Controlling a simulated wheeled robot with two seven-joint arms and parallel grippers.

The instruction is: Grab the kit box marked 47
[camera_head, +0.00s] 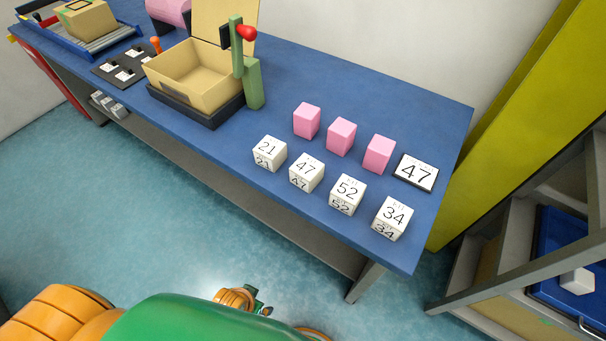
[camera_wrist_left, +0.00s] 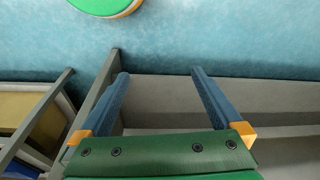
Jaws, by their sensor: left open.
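The white kit box marked 47 (camera_head: 307,172) sits on the blue table (camera_head: 190,130), second from the left in a row of white boxes. Its neighbours are marked 21 (camera_head: 269,153), 52 (camera_head: 347,194) and 34 (camera_head: 392,217). A flat plate marked 47 (camera_head: 415,172) lies behind the row at right. My left gripper (camera_wrist_left: 158,74) is open and empty in the left wrist view, with floor and part of a grey structure beyond its fingers. No kit box shows there. My right gripper is not visible.
Three pink blocks (camera_head: 341,136) stand behind the white boxes. A tan open box (camera_head: 190,80) with a green post and red knob (camera_head: 247,33) stands to their left. A shelf unit (camera_head: 500,230) is beyond the table's right end. The table front beside box 21 is clear.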

